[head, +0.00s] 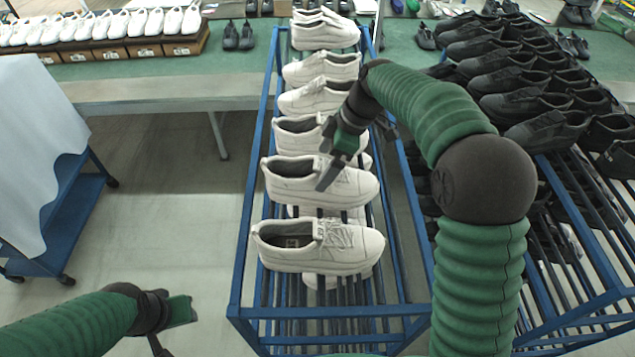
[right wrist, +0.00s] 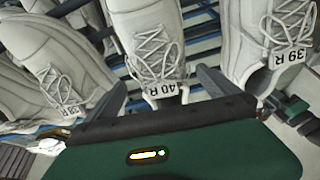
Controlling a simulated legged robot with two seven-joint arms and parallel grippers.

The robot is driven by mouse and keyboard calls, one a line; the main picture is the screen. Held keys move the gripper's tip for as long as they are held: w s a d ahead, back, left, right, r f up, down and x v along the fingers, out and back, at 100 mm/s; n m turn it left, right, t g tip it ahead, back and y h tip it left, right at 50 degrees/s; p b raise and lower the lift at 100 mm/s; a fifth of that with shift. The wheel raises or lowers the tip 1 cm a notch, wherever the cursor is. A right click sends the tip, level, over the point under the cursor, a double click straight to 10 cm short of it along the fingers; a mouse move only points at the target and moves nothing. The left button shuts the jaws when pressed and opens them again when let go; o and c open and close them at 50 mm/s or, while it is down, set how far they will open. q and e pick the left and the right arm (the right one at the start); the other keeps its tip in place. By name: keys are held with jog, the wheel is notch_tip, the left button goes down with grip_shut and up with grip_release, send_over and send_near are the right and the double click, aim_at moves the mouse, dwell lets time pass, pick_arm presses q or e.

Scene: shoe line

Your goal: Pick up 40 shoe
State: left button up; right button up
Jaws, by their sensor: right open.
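The 40 shoe is a white lace-up with a "40 R" tag, centred in the right wrist view (right wrist: 150,40). It appears to be the second white shoe from the front of the rack in the head view (head: 290,187). My right gripper (head: 335,160) is open above it and hides part of its top. In the right wrist view, the fingers stand either side of its tag; I cannot tell if they touch it. My left gripper (head: 170,325) is low at the left, away from the rack, its fingers unclear.
A white shoe tagged "39 R" (right wrist: 270,45) is close beside it. Several white shoes line the blue rack (head: 240,270). Black shoes (head: 520,80) fill another rack at right. A green-topped table (head: 130,75) stands behind.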

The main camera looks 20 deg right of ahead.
jog(key=p+x, duration=0.1)
jog(key=x, duration=0.1)
jog(key=d+p+x, duration=0.1)
jog(key=shift+a+f, duration=0.2)
jog(key=shift+f, duration=0.3)
jog(key=shift+a+f, duration=0.1)
jog(key=shift+f, duration=0.1)
jog(key=shift+a, duration=0.55)
jog(key=c, duration=1)
pick_arm(q)
jog(key=r, duration=0.2)
jog(key=shift+d+r, duration=0.3)
jog(key=shift+r, duration=0.1)
pick_arm(e)
jog(key=shift+d, duration=0.35)
jog(key=c, duration=0.6)
